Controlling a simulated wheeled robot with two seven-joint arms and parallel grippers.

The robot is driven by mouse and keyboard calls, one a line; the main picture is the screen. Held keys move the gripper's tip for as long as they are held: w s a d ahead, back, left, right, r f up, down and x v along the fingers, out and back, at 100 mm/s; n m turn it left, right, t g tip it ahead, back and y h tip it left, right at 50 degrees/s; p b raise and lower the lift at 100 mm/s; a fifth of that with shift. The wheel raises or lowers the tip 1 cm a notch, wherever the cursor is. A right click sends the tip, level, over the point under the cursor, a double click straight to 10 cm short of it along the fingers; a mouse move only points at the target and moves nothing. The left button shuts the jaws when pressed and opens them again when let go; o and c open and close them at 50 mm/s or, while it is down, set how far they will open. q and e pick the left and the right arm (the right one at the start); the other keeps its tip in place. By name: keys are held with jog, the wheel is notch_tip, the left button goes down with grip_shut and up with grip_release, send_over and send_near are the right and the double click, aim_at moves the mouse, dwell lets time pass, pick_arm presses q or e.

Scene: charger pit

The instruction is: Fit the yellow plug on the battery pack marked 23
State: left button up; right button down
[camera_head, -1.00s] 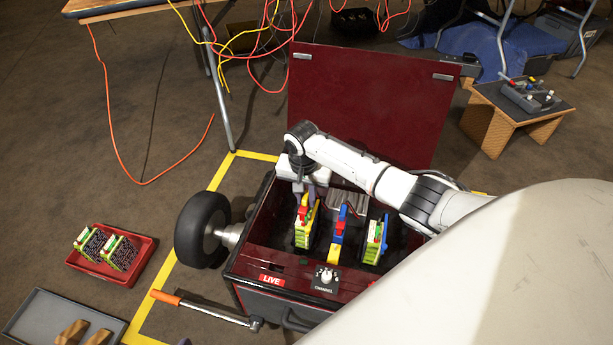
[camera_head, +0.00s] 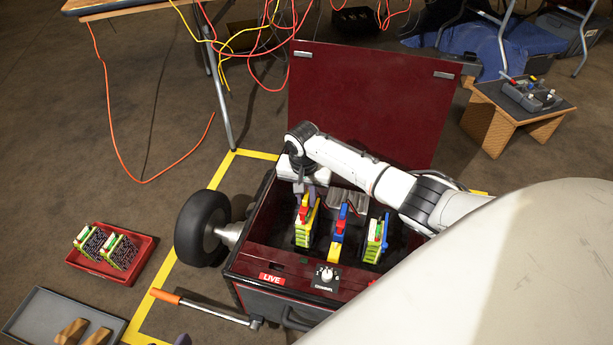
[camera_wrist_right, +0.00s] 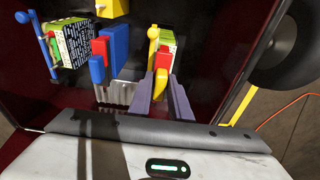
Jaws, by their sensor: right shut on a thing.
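The yellow plug (camera_wrist_right: 153,38), with a red part beside it, is at the leftmost green battery pack (camera_head: 302,232) in the open dark red box; it also shows in the head view (camera_head: 304,198). The fingers partly hide the grip, and I cannot tell how deep the plug sits. A second green pack (camera_head: 373,246) with a blue plug stands at the right. The number 23 is not readable. Possibly my left gripper's tip (camera_head: 183,340) shows at the bottom edge.
A blue and red piece on a yellow post (camera_head: 336,250) stands between the packs. A red tray (camera_head: 135,268) holds two packs on the floor.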

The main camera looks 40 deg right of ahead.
aim_at(307, 203)
pick_arm(q)
jog(key=shift+f, duration=0.25)
pick_arm(e)
jog(key=shift+f, duration=0.55)
pick_arm(q)
jog(key=shift+w+b, duration=0.1)
jog(key=shift+b, duration=0.55)
pick_arm(e)
jog(key=shift+f, duration=0.95)
pick_arm(q)
jog(key=shift+r, duration=0.1)
pick_arm(e)
jog(key=c, duration=1.6)
grip_release()
jog(key=shift+o, duration=0.2)
